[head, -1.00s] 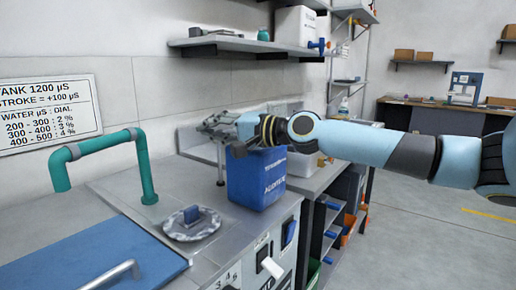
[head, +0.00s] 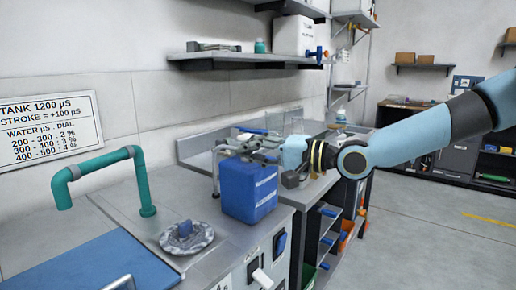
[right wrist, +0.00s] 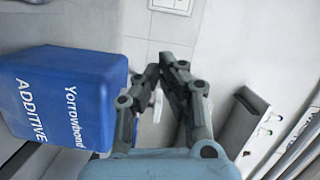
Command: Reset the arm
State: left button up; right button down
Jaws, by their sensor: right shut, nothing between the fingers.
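My right arm comes in from the right in the head view. Its gripper (head: 238,148) is above and behind the blue additive container (head: 250,190), over the counter. The fingers are shut and hold nothing. In the right wrist view the shut fingers (right wrist: 172,64) point up the picture, apart from the blue container (right wrist: 62,98) at their left. The container stands upright on the counter. My left gripper does not show.
A teal pipe (head: 145,182) and a round metal lid with a blue handle (head: 186,238) are left of the container. A shelf (head: 240,60) hangs above the gripper, with a white canister (head: 295,36) on it. The floor (head: 430,235) at right is clear.

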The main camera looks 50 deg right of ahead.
jog(key=shift+w, duration=0.25)
jog(key=shift+s, duration=0.1)
jog(key=shift+f, duration=0.1)
